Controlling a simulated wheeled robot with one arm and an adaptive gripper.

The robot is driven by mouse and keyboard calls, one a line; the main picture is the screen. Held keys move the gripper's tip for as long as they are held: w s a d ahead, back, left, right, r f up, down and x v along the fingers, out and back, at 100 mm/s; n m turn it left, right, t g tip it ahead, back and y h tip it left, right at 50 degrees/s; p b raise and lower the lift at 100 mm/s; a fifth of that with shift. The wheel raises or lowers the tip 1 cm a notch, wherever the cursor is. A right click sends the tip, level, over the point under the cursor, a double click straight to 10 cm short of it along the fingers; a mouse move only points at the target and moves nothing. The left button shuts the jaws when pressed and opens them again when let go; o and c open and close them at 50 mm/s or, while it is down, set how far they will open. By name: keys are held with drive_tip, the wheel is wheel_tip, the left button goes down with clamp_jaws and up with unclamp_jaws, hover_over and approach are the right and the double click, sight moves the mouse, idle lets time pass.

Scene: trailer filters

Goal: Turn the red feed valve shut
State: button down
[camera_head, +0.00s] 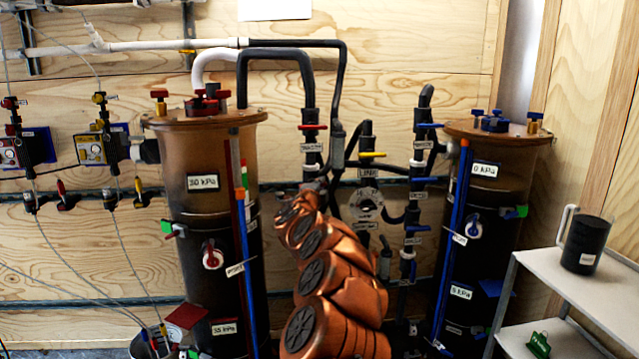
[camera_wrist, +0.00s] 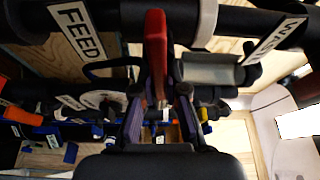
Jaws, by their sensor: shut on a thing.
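In the wrist view the red feed valve handle (camera_wrist: 155,48) stands upright in the picture, across a dark pipe that runs sideways. A white label reading FEED (camera_wrist: 76,30) is on the pipe to its left. My gripper (camera_wrist: 160,103) is shut on the lower end of this red handle, with one purple-edged finger on each side. In the head view my orange arm reaches toward the pipework between the two tanks and hides my gripper. I cannot tell there which red handle is the held one.
A tall dark tank (camera_head: 182,215) stands left of my arm and another (camera_head: 507,180) stands right. Pipes with a red handle (camera_head: 313,127), a yellow handle (camera_head: 372,154) and blue handles run close around. A white shelf (camera_head: 590,290) with a black jug (camera_head: 586,243) is at the right.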

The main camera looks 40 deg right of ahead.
drive_tip(key=shift+f+m, duration=0.1)
drive_tip(key=shift+m, duration=0.4)
drive_tip(key=shift+f, duration=0.1)
drive_tip(key=c, duration=1.2)
unclamp_jaws()
drive_tip(key=v, duration=1.2)
drive_tip(key=shift+r, duration=0.35)
